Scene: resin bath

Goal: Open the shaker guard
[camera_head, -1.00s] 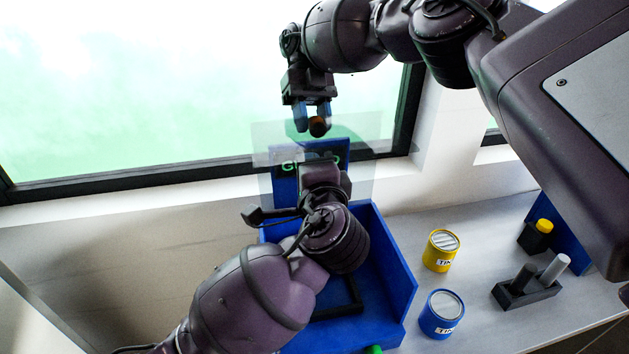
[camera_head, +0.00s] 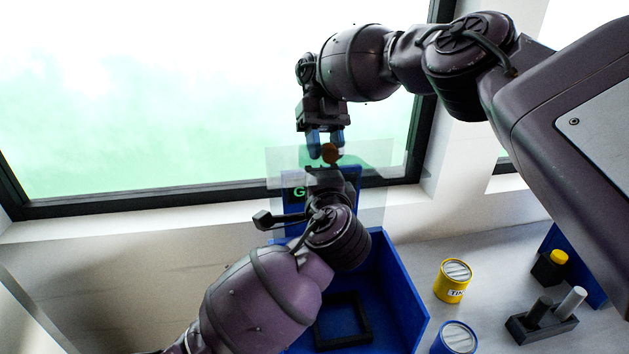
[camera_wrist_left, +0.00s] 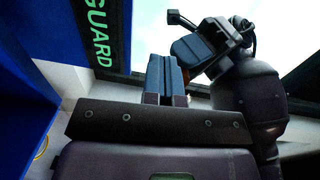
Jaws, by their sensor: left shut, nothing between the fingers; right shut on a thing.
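The shaker guard (camera_head: 372,185) is a clear, see-through panel standing at the back of the blue open-topped box (camera_head: 412,305). A round orange-brown knob (camera_head: 330,153) is at its upper part. My right gripper (camera_head: 326,144) points down and is shut on the knob; its blue fingers also show in the left wrist view (camera_wrist_left: 192,50). My left gripper is mostly hidden by its own arm in the head view, over the back of the box. In the left wrist view my left gripper's (camera_wrist_left: 166,75) blue fingers are together and empty, near the right gripper.
A blue back plate (camera_head: 293,205) with green lettering, readable as GUARD (camera_wrist_left: 100,38) in the left wrist view, stands behind. A black square frame (camera_head: 343,320) lies in the box. A yellow tin (camera_head: 453,280), a blue tin (camera_head: 456,338) and a dark rod holder (camera_head: 541,322) stand right.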

